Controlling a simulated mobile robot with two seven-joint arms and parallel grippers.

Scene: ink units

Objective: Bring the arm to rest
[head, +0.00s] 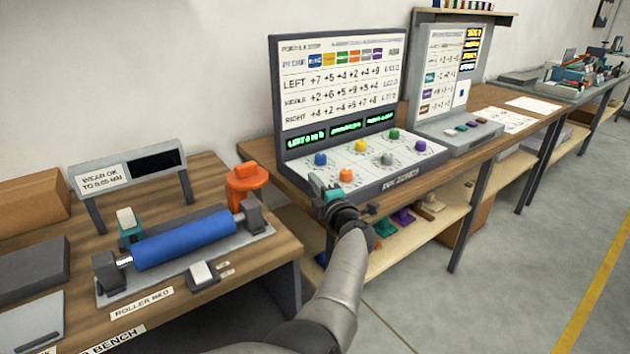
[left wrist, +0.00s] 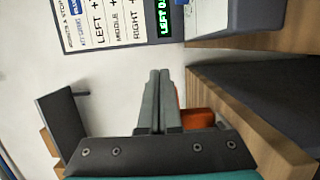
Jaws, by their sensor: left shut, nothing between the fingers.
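My left gripper (head: 328,195) is at the front left edge of the ink zones console (head: 393,182), near its orange and blue knobs. In the left wrist view its two grey fingers (left wrist: 158,80) lie side by side, shut with nothing between them. My left arm reaches up from the bottom middle of the head view. I cannot tell whether the gripper touches the console. My right gripper is not in view.
The bench at left holds a blue roller (head: 184,238) in a stand, an orange knob-shaped object (head: 246,180) and a small display (head: 130,172). A second console (head: 455,135) stands farther right. Open floor (head: 500,290) lies at right. A shelf under the table holds several coloured pieces.

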